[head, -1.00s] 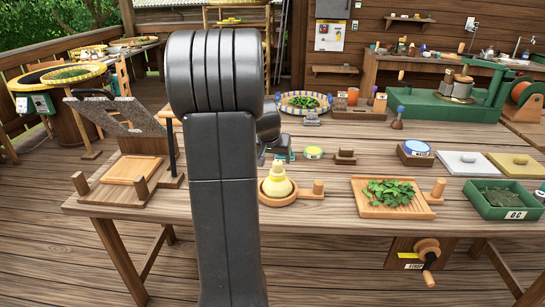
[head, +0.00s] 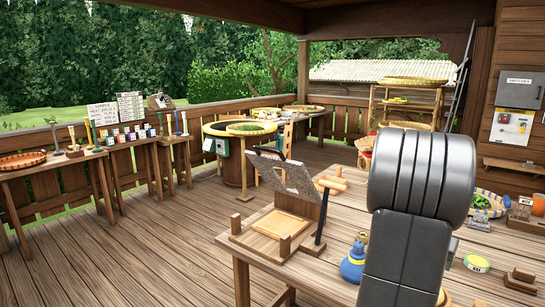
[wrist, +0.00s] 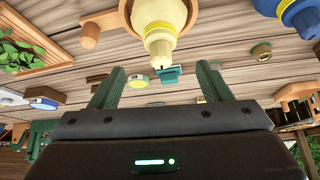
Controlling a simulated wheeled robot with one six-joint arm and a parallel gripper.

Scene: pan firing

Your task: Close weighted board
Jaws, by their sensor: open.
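The weighted board (head: 288,174) is a grey speckled slab on a wooden base (head: 252,240) at the table's near left corner. It stands raised and tilted, so it is open, and a pale wooden panel (head: 281,223) lies uncovered in the base. A dark upright bar (head: 322,215) stands at its right side. My gripper (wrist: 160,86) shows in the wrist view with two green fingers spread apart and nothing between them. In the head view it is hidden behind my arm, which is to the right of the board. The board is not recognisable in the wrist view.
The deck (head: 130,255) left of the table is clear.

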